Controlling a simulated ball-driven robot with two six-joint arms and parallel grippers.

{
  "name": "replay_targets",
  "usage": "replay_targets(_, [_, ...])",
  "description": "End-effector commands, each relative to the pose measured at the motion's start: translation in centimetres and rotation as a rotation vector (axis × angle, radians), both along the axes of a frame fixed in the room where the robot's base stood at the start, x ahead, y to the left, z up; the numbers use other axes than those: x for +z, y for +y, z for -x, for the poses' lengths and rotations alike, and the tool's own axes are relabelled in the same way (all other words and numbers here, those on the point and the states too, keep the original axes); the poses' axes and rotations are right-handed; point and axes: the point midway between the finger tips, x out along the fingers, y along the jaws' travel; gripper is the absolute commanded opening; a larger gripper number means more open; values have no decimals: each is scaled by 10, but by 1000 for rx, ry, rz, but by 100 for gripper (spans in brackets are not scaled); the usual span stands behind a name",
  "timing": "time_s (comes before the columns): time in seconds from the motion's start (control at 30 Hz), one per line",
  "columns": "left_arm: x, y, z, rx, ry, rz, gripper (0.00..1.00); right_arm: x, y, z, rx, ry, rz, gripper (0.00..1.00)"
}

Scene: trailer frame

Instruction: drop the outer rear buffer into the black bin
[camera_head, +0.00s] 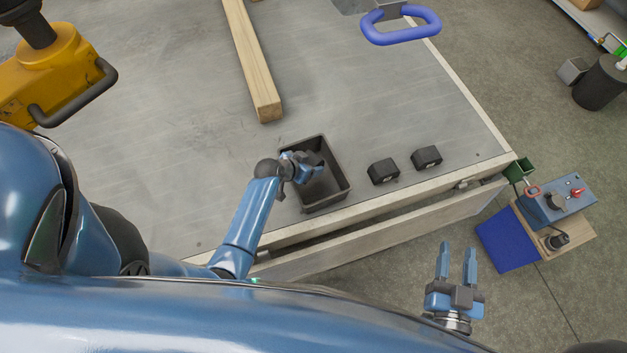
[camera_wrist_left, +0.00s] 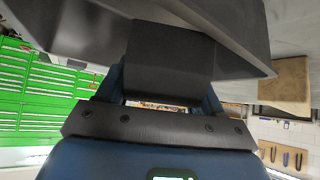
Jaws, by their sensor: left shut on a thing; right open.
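The black bin (camera_head: 341,189) is an open rectangular box on the grey deck near its front edge. My left gripper (camera_head: 309,161) is over the bin opening in the head view. It is shut on a black buffer, a dark block (camera_wrist_left: 170,60) between its fingers in the left wrist view. In the head view the gripper mostly hides this block. The dark bin wall (camera_wrist_left: 245,35) shows behind the block in the wrist view; I cannot tell whether they touch. My right gripper (camera_head: 456,262) is open and empty, past the deck's front edge, above the floor.
Two more black buffers, one nearer (camera_head: 383,171) and one farther right (camera_head: 426,158), stand on the deck right of the bin. A wooden beam (camera_head: 252,65) lies behind the bin. A blue handle (camera_head: 401,26) is at the top. A small cart (camera_head: 555,215) stands at the right.

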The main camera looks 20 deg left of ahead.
Motion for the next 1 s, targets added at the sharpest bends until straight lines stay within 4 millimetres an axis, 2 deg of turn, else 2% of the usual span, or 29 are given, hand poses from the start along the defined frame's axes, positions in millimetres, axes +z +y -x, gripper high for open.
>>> replay_targets(0.1, [-6,0,-1,1,-3,1,25,-6,0,0,0,0,0,43])
replay_targets(0.37, [-6,0,-1,0,-3,0,25,-5,0,0,0,0,0,43])
replay_targets(0.4, [-6,0,-1,0,-3,0,68,-5,0,0,0,0,0,43])
replay_targets(0.6, [-6,0,-1,1,-2,0,96,-5,0,0,0,0,0,43])
replay_targets(1.0, [-4,1,3,0,0,0,96,-6,0,0,0,0,0,43])
